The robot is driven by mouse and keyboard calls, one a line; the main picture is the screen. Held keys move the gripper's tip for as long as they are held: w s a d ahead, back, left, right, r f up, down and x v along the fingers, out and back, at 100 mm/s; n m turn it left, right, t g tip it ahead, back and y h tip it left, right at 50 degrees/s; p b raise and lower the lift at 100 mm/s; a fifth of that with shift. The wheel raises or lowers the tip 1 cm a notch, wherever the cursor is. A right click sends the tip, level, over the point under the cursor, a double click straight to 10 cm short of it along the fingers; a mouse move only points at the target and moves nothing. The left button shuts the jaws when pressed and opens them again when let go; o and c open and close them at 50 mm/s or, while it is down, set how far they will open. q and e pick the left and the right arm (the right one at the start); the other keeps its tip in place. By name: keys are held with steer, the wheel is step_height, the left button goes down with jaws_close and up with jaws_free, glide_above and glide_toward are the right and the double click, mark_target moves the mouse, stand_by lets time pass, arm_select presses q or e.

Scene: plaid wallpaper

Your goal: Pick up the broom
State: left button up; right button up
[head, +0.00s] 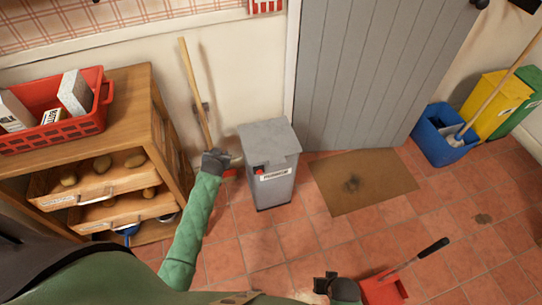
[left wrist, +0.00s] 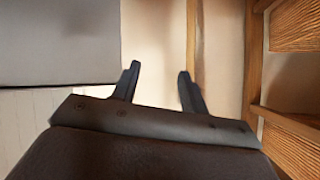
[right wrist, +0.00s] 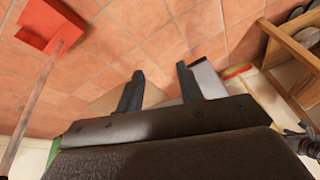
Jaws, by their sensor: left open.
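The broom (head: 195,92) is a light wooden pole leaning on the wall between the wooden shelf and the grey bin. A bit of red shows at its foot. My left gripper (head: 228,158) is beside the lower pole, left of the bin. In the left wrist view my left gripper (left wrist: 158,75) is open, with nothing between its fingers. The broom pole (left wrist: 195,45) stands just beyond the right finger, outside the gap. My right gripper (head: 325,283) is low at the bottom of the head view. In the right wrist view it is open and empty (right wrist: 160,75).
The grey bin (head: 272,185) stands close right of my left gripper. The wooden shelf (head: 150,110) with a red crate (head: 85,122) is on the left. A red dustpan (head: 383,291), a brown mat (head: 355,196) and a blue bucket (head: 432,143) with another pole are to the right.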

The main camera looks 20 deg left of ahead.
arm_select(q)
steer(key=w+a+r+n+t+y+b, duration=0.1)
steer(key=w+a+r, duration=0.2)
steer(key=r, duration=0.2)
steer(key=w+a+r+n+t+y, duration=0.1)
steer(key=w+a+r+t, duration=0.15)
steer(key=r, duration=0.25)
steer(key=n+t, duration=0.1)
steer(key=t, duration=0.2)
glide_toward(195, 93)
steer(key=w, duration=0.4)
steer(key=shift+w+a+f+y, duration=0.15)
steer(key=shift+a+f+y, duration=0.15)
steer(key=shift+a+y, duration=0.15)
steer(key=shift+x, duration=0.75)
steer(key=p+x, duration=0.1)
steer(key=x, duration=0.3)
steer(key=shift+w+a, duration=0.2)
steer(key=shift+w, duration=0.05)
steer(key=shift+w+a, duration=0.1)
steer(key=shift+w, duration=0.25)
arm_select(e)
step_height(195, 93, up, 21)
steer(key=s+d+g, duration=0.1)
steer(key=s, duration=0.1)
steer(key=shift+d, duration=0.2)
arm_select(q)
jaws_close()
